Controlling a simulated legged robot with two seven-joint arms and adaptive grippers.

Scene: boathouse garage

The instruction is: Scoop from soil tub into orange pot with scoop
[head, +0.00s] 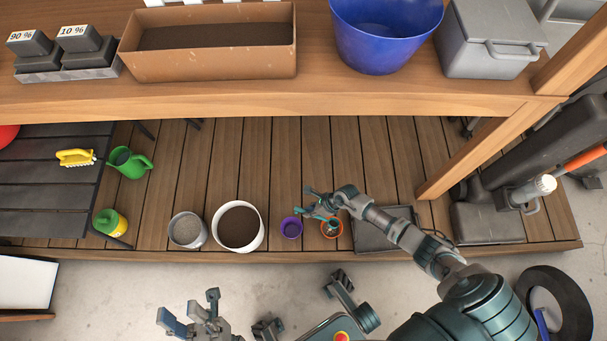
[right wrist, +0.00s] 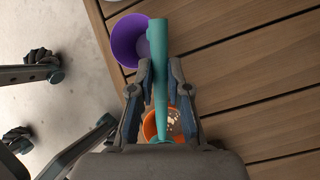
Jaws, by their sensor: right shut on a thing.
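The teal scoop (right wrist: 158,45) is held by its handle in my right gripper (right wrist: 160,78), which is shut on it. In the head view, my right gripper (head: 320,203) is above the orange pot (head: 341,232). The scoop's bowl is mostly hidden by my gripper. The orange pot also shows under the gripper in the right wrist view (right wrist: 149,127), with pale, speckled matter visible inside. The white soil tub (head: 262,237), filled with dark brown soil, stands to the left on the wooden deck. My left gripper (head: 191,309) is empty, with fingers apart, over the concrete in front.
A purple pot (head: 291,228) stands between the tub and the orange pot. A grey tub of gravel (head: 201,238) is left of the soil tub. A dark flat tray (head: 375,243) lies right of the orange pot. The bench (head: 330,104) overhangs behind.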

